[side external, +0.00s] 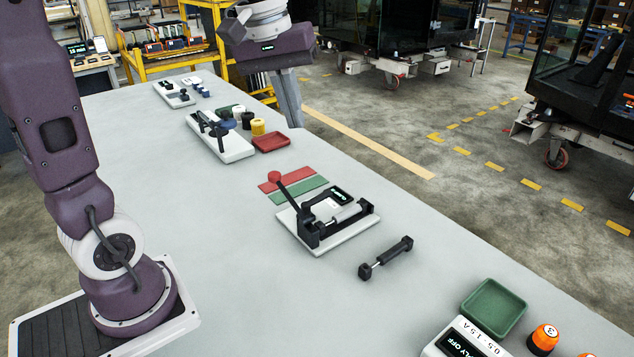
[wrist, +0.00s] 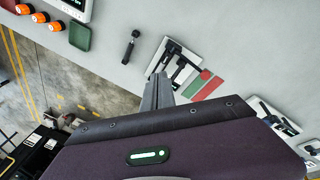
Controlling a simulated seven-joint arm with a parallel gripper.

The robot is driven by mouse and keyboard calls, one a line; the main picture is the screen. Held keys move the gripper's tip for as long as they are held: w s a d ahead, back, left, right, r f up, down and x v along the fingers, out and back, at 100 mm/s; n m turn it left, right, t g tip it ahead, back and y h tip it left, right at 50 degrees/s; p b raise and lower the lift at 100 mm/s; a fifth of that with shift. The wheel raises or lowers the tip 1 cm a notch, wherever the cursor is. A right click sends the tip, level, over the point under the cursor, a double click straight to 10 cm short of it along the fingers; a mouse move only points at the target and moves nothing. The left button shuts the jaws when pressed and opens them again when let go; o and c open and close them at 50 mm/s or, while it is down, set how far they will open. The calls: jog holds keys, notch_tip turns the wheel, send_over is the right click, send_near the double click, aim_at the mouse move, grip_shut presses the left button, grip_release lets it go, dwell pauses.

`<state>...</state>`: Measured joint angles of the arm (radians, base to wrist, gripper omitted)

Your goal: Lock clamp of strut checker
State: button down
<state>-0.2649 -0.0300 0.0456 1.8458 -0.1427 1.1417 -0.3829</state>
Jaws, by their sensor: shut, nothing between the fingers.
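The strut checker (side external: 287,219) is a white base plate with black clamp parts and a small display (side external: 340,196) with green text. It also shows in the wrist view (wrist: 172,47). A strut with a light grey body (side external: 347,212) lies in it. The clamp lever (side external: 290,202), a black arm with a red ball knob (side external: 274,176), stands raised, tilted up to the left. My gripper (side external: 293,122) is shut and empty, pointing down beyond the checker and apart from the lever. In the wrist view my gripper (wrist: 162,70) partly overlaps the checker.
A loose black strut (side external: 386,258) lies in front of the checker. Red (side external: 282,179) and green (side external: 298,192) mats lie behind it. A green tray (side external: 493,307) and orange knobs are at right. Another fixture (side external: 232,148) and a red tray (side external: 271,141) are farther left.

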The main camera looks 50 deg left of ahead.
aim_at(317, 201)
jog(key=w+a+f+n+g+h, duration=0.1)
jog(key=w+a+f+n, duration=0.4)
jog(key=a, duration=0.4)
jog(key=w+a+f+n+g+h, duration=0.1)
jog(key=w+a+f+n, duration=0.3)
jog(key=w+a+f, duration=0.4)
jog(key=shift+a+f+n+h, duration=0.3)
jog(key=shift+a+f+n, duration=0.15)
jog(key=shift+f, duration=0.5)
jog(key=d+x, duration=0.1)
jog(key=x, duration=0.6)
jog(key=d+x, duration=0.1)
jog(key=x, duration=0.3)
jog(key=shift+s+d+r, duration=0.15)
jog(key=shift+d, duration=0.65)
